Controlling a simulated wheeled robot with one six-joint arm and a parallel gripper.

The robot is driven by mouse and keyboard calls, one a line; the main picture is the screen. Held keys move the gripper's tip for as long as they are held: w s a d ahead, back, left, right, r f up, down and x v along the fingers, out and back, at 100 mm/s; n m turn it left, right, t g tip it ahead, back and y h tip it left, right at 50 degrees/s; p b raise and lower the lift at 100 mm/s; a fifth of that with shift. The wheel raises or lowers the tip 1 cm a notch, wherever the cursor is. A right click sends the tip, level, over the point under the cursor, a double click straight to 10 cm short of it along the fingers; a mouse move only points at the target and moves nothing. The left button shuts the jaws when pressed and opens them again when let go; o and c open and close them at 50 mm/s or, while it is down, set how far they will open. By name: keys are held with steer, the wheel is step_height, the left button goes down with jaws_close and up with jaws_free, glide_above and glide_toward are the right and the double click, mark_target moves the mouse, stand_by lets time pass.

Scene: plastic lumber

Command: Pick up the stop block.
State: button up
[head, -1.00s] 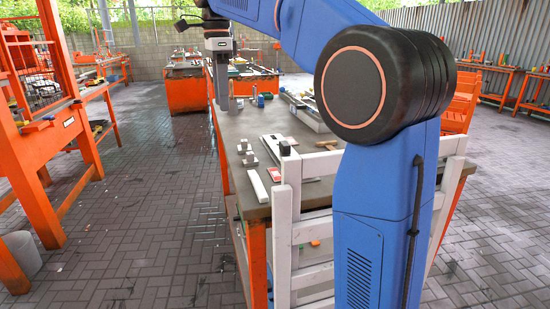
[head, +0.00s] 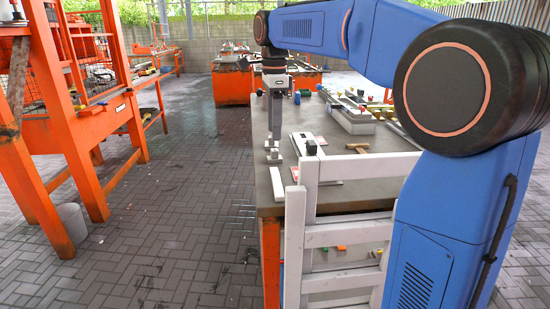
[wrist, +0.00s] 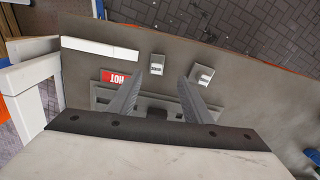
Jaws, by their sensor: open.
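Two small light grey blocks with dark-marked labels stand apart on the bench (head: 262,196). In the wrist view one block (wrist: 157,64) lies in front of the gap between my fingers. The other block (wrist: 203,76) is to its right, near the right fingertip. I cannot read the labels or tell which is the stop block. In the head view the nearer block (head: 274,157) shows below my gripper. My gripper (wrist: 161,78) is open and empty, pointing down over the bench; the fingers in the head view overlap the farther block.
A white bar (wrist: 100,48) and a red HOT sign (wrist: 114,77) lie left of the blocks in the wrist view. A flat grey plate with a dark part sits under my gripper. White slatted rails (head: 340,170) stand at the bench's near side.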

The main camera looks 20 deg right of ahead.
mark_target(274, 150)
step_height(274, 150, down, 2)
steer(key=shift+f, duration=0.15)
steer(key=shift+s+a+f, duration=0.1)
steer(key=shift+s+f, duration=0.1)
steer(key=shift+f, duration=1.15)
steer(key=shift+s+f, duration=0.15)
steer(key=shift+f, duration=1.15)
jaws_close()
